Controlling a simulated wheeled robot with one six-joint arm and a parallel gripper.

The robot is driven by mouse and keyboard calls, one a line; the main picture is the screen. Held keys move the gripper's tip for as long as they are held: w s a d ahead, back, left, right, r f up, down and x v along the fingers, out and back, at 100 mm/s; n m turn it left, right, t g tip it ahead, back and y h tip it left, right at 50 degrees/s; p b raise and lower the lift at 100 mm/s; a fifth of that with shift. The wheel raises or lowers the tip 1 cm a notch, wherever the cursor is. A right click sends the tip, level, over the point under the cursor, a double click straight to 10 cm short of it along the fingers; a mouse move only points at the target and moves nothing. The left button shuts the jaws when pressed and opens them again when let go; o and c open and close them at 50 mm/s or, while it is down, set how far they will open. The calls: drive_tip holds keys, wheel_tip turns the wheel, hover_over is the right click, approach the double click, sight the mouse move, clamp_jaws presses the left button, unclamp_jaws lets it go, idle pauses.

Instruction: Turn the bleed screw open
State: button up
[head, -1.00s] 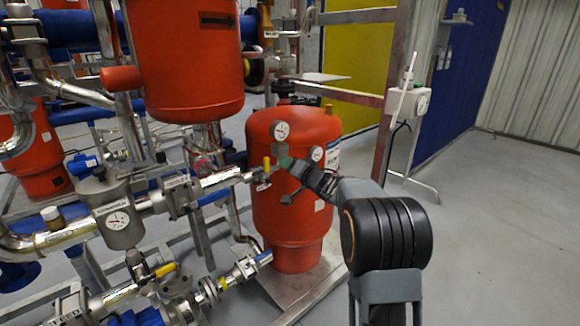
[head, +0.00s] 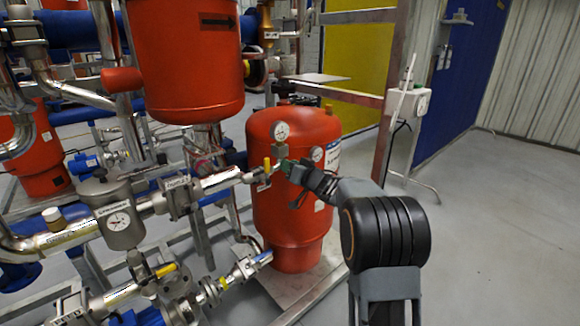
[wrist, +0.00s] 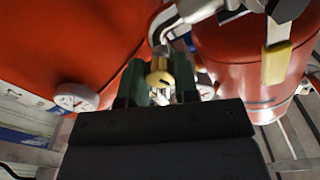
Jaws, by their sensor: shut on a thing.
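The bleed screw (wrist: 160,78) is a small brass-coloured piece in the middle of the wrist view, at the end of a short metal fitting. My gripper (wrist: 160,84) has one green finger on each side of it and is shut on it. In the head view my gripper (head: 283,165) is in front of the red tank (head: 292,225), at the end of the silver pipe. The screw itself is too small and covered to make out there.
Two white gauges, the upper gauge (head: 280,131) and the lower gauge (head: 317,154), sit close around my gripper. A yellow-handled valve (wrist: 276,60) is near on the right in the wrist view. The grey floor (head: 480,230) on the right is clear.

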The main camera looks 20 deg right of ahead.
drive_tip(key=shift+n+y+b, duration=0.4)
drive_tip(key=shift+n+b, duration=5.9)
drive_tip(key=shift+n, duration=9.2)
drive_tip(key=o, duration=0.9)
